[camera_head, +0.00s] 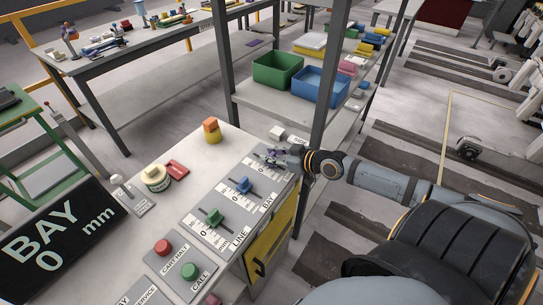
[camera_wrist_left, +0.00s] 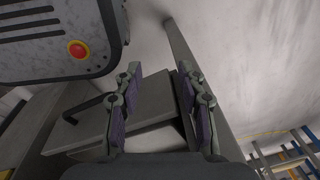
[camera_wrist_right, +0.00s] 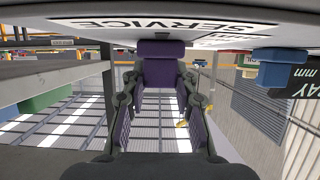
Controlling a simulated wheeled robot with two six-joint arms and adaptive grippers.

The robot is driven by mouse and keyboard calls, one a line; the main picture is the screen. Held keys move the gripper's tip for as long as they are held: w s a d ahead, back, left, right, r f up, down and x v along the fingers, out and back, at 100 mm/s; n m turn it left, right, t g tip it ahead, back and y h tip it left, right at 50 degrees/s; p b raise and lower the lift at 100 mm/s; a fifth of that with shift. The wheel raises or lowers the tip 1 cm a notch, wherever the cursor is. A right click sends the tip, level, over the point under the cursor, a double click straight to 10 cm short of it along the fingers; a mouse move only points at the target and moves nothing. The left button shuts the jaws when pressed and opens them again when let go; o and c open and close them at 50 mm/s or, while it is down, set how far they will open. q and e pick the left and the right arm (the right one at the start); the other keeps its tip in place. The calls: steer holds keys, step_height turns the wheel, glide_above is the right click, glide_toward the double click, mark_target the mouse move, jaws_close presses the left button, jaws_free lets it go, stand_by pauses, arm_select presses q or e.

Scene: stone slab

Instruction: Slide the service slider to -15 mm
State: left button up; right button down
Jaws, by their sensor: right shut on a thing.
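The service slider's purple knob (camera_wrist_right: 160,49) shows in the right wrist view, beside the printed word SERVICE. My right gripper (camera_wrist_right: 160,84) is shut on this knob, with a finger at each side. In the head view my right gripper (camera_head: 277,153) is at the far end of the slider panel and mostly hides the knob and its scale. The display (camera_head: 62,235) at the left reads BAY 0 mm; the service value is not shown. My left gripper (camera_wrist_left: 157,88) is open and empty in the left wrist view and is outside the head view.
The blue BAY slider (camera_head: 243,185) and green LINE slider (camera_head: 214,217) stand nearer on the same console (camera_head: 120,235). Red (camera_head: 162,247) and green (camera_head: 190,270) buttons lie nearer still. A yellow-and-orange stack (camera_head: 211,131) stands left of my right gripper. A shelf post rises behind it.

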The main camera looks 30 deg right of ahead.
steer(key=shift+f+v, duration=0.2)
steer(key=shift+v, duration=0.75)
steer(key=shift+w, duration=0.1)
steer(key=c, duration=1.3)
jaws_free()
steer(key=shift+w+a+f, duration=0.1)
steer(key=shift+w+f, duration=0.05)
steer(key=shift+w, duration=0.1)
steer(key=shift+o, duration=1.1)
steer(key=shift+w+a, duration=0.1)
steer(key=shift+w, duration=0.05)
steer(key=shift+o, duration=0.4)
arm_select(q)
steer(key=shift+s+d, duration=0.1)
steer(key=shift+s, duration=0.35)
steer(key=shift+w, duration=0.1)
